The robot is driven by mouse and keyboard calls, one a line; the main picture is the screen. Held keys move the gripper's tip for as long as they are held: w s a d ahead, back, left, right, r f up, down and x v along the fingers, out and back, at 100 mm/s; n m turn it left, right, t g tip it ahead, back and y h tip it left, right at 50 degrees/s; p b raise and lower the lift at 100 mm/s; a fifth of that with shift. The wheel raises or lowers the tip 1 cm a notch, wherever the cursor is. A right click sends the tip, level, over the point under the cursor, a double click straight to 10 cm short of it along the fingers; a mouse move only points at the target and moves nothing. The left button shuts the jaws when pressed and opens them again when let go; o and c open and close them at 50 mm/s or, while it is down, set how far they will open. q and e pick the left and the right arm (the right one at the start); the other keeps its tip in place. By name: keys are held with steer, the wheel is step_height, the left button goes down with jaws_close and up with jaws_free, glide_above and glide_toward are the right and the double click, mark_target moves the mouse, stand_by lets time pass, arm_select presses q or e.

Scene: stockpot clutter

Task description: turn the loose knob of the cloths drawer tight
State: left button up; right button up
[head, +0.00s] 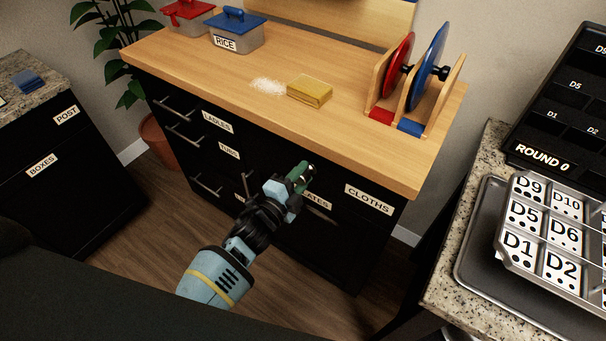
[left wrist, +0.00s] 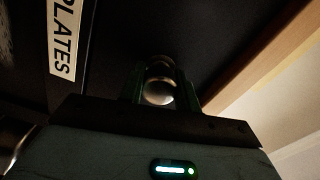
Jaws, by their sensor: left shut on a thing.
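The cloths drawer is in the black cabinet front, marked by its white CLOTHS label (head: 368,198) in the head view. My left gripper (head: 304,174) reaches up to the cabinet front, left of that label and over part of the PLATES label (head: 317,200). In the left wrist view a round metallic knob (left wrist: 160,88) sits between the fingers, and my left gripper (left wrist: 163,92) is shut on it. The knob's base is hidden in shadow. The PLATES label also shows in the left wrist view (left wrist: 62,38). My right gripper is in neither view.
The wooden counter (head: 225,75) overhangs the drawers just above my gripper. Bar handles (head: 207,186) stick out at left. A granite counter (head: 455,245) stands right.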

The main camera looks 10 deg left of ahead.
arm_select(q)
steer(key=shift+m, duration=0.3)
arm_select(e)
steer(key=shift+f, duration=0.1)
arm_select(q)
steer(key=m, duration=0.3)
steer(key=shift+b, duration=0.4)
steer(key=shift+m, duration=0.8)
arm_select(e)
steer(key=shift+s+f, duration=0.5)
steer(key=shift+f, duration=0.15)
arm_select(q)
steer(key=shift+m+b, duration=0.4)
steer(key=shift+m, duration=0.6)
steer(key=m, duration=0.2)
steer(key=shift+r+m, duration=0.1)
steer(key=shift+m, duration=0.2)
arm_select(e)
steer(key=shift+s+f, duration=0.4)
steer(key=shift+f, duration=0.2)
arm_select(q)
steer(key=shift+w, duration=0.1)
